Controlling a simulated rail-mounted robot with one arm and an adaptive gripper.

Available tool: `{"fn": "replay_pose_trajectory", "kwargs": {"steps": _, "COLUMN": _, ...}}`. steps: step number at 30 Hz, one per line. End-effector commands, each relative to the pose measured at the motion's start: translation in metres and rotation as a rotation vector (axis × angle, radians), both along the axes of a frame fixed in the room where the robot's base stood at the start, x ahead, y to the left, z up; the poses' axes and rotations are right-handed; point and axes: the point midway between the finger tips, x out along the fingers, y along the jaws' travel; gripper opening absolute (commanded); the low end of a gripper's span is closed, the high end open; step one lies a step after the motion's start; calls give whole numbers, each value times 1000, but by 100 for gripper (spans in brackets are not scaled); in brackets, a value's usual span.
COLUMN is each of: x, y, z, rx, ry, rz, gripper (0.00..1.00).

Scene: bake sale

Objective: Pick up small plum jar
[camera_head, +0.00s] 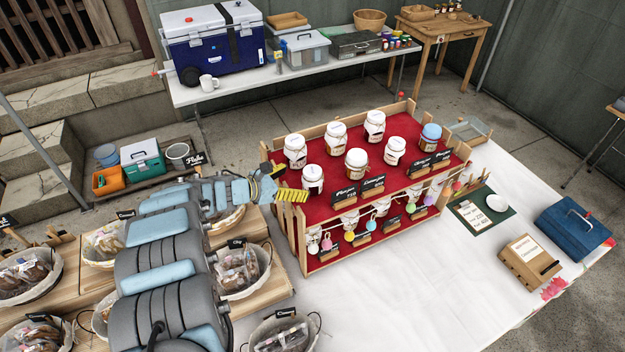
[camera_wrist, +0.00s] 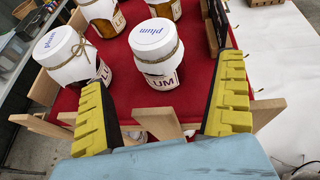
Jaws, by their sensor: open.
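A plum jar (camera_wrist: 157,52) with a white cloth cover marked "plum", twine and a label ending "LUM" stands upright on the red top shelf, framed between my gripper's fingers in the wrist view. In the head view this appears to be the nearest jar (camera_head: 312,178). A similar jar (camera_wrist: 68,58) stands to its left, its label partly hidden; I cannot tell which is the small one. My gripper (camera_wrist: 162,76) is open and empty, with yellow ridged fingers. In the head view my gripper (camera_head: 283,190) is at the stand's left end, just short of the nearest jar.
The wooden stand (camera_head: 321,266) has end slats (camera_wrist: 158,120) close under my fingers. More white-covered jars (camera_head: 356,162) and a blue-covered jar (camera_head: 430,137) share the top shelf. Black signs (camera_head: 345,194) line its front edge. Baskets (camera_head: 243,268) lie below my arm. White tablecloth (camera_head: 400,290) is clear in front.

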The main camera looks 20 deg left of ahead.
Motion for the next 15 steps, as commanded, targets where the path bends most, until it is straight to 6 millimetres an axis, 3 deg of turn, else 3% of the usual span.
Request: {"fn": "replay_pose_trajectory", "kwargs": {"steps": 15, "x": 21, "y": -13, "z": -10, "rx": 3, "ry": -2, "rz": -1, "gripper": 99}}
